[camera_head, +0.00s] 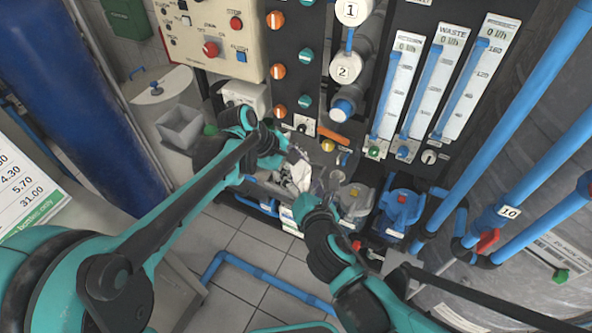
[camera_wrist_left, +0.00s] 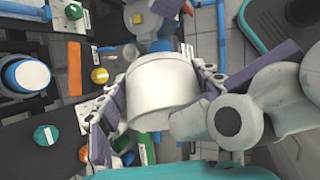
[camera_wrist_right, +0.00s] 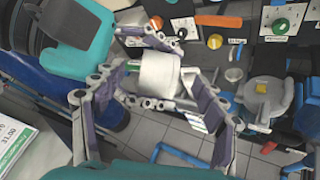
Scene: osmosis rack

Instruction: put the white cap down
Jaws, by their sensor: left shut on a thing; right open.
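The white cap (camera_wrist_left: 162,88), a short wide cylinder, is held between the fingers of my left gripper (camera_wrist_left: 158,98), which is shut on it. The cap (camera_wrist_right: 160,73) also shows in the right wrist view, in front of my open right gripper (camera_wrist_right: 155,88). The right fingers stand either side of the cap's near end; I cannot tell whether they touch it. In the head view both grippers meet in front of the rack's lower part, and the cap (camera_head: 299,172) is partly hidden among the fingers.
The control panel (camera_head: 215,40) and flow meters (camera_head: 430,85) rise behind. A grey open bin (camera_head: 180,126) sits at the left. Tiled floor (camera_head: 255,255) lies below.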

